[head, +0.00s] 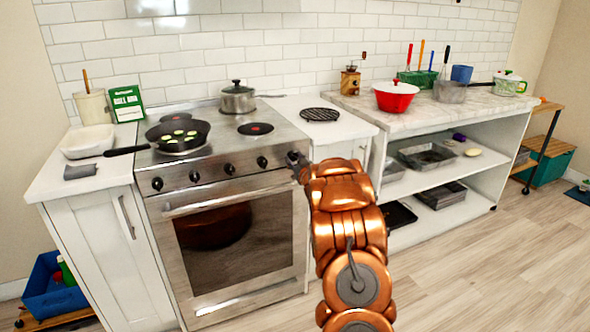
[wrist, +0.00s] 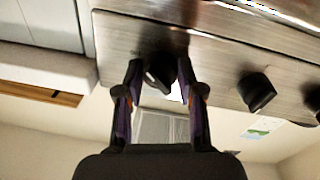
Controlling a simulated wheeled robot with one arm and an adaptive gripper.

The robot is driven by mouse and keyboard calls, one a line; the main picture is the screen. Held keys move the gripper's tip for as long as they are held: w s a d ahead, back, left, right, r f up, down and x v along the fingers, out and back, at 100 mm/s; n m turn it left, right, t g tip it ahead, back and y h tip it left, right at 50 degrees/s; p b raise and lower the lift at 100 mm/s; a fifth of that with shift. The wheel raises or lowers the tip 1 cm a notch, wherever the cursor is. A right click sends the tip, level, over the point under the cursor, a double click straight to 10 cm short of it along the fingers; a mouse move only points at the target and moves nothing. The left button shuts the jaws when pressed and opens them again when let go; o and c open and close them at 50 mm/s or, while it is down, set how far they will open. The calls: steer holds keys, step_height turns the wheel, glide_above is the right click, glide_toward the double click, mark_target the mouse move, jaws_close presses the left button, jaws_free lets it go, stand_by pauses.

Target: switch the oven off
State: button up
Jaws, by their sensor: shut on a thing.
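The stainless steel oven (head: 225,185) stands in the middle left of the head view, with a row of black knobs along its front panel. My gripper (head: 295,166) is at the right end of that panel. In the wrist view my gripper (wrist: 160,85) has its two fingers on either side of a dark knob (wrist: 158,72), shut on it. The fingers hide part of this knob, and its turn angle cannot be read. Another knob (wrist: 257,92) is to its right in the wrist view, clear of the fingers.
A black pan with food (head: 178,136) and a lidded steel pot (head: 237,98) sit on the cooktop. A red pot (head: 395,97) stands on the right counter. White counters flank the oven. The wooden floor (head: 500,262) at the front right is clear.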

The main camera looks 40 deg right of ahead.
steer(key=n+b, duration=0.4)
steer(key=b, duration=0.1)
steer(key=shift+d+f+n, duration=0.1)
steer(key=shift+f+n, duration=0.1)
steer(key=shift+n, duration=0.2)
steer(key=n+b, duration=0.2)
steer(key=b, duration=0.1)
steer(key=shift+n+t, duration=0.3)
steer(key=shift+n, duration=0.1)
steer(key=n+y+b, duration=0.1)
steer(key=n+b, duration=0.5)
steer(key=n, duration=0.1)
steer(key=shift+b, duration=0.3)
steer(key=n+b, duration=0.2)
steer(key=n, duration=0.1)
steer(key=n+b, duration=0.3)
steer(key=shift+r+n+y, duration=0.2)
steer(key=shift+n+y, duration=0.1)
steer(key=shift+y, duration=0.1)
steer(key=n+b, duration=0.2)
steer(key=shift+s+d+n, duration=0.1)
steer(key=shift+n, duration=0.3)
steer(key=shift+r+n+b, duration=0.15)
steer(key=shift+n+b, duration=0.8)
steer(key=shift+n, duration=0.95)
steer(key=o, duration=1.1)
steer(key=shift+o, duration=0.2)
